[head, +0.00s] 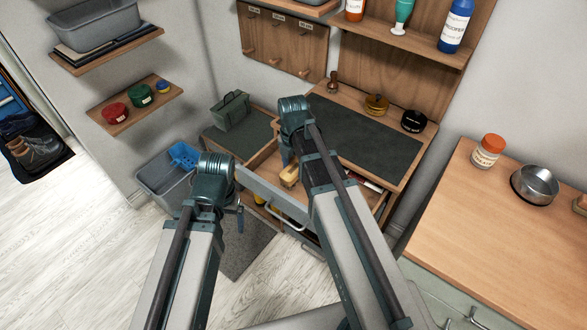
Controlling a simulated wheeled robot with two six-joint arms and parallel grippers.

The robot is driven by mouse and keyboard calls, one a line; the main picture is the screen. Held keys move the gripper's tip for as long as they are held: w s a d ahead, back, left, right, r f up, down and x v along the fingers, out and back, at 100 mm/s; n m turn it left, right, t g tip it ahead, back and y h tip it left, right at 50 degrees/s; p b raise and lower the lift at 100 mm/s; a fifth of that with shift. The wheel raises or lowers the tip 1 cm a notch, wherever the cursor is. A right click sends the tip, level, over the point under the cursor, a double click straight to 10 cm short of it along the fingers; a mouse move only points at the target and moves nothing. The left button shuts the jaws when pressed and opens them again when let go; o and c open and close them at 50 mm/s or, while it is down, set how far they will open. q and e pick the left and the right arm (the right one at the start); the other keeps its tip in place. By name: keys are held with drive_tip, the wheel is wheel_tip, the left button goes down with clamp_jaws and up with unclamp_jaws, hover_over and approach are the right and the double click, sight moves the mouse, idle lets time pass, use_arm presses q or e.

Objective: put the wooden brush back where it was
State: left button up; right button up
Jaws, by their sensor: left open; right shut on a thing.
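The wooden brush (289,176), a pale wood block, shows at the open drawer (270,194) of the workbench. My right gripper (286,158) reaches down over the drawer and is shut on the brush. Its arm hides part of the brush and of the drawer, and I cannot tell whether the brush touches the drawer floor. My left gripper (240,218) is open and empty, just left of the drawer front and its handle.
Other items lie in the drawer's right part (365,182). The bench's dark mat (365,135) is clear, with a brown-handled tool (332,84) and two round tins behind it. A grey bin (160,178) stands left. A wooden counter (490,235) is at right.

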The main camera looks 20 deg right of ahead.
sight(293, 168)
drive_tip(key=shift+f, duration=0.2)
drive_tip(key=o, duration=1.2)
drive_tip(key=shift+r, duration=0.1)
drive_tip(key=shift+r, duration=0.15)
wheel_tip(293, 168, up, 12)
drive_tip(key=p, duration=1.2)
drive_tip(key=shift+f, duration=0.2)
wheel_tip(293, 168, down, 12)
drive_tip(key=b, duration=1.2)
drive_tip(key=shift+r, duration=0.15)
drive_tip(key=shift+r, duration=0.15)
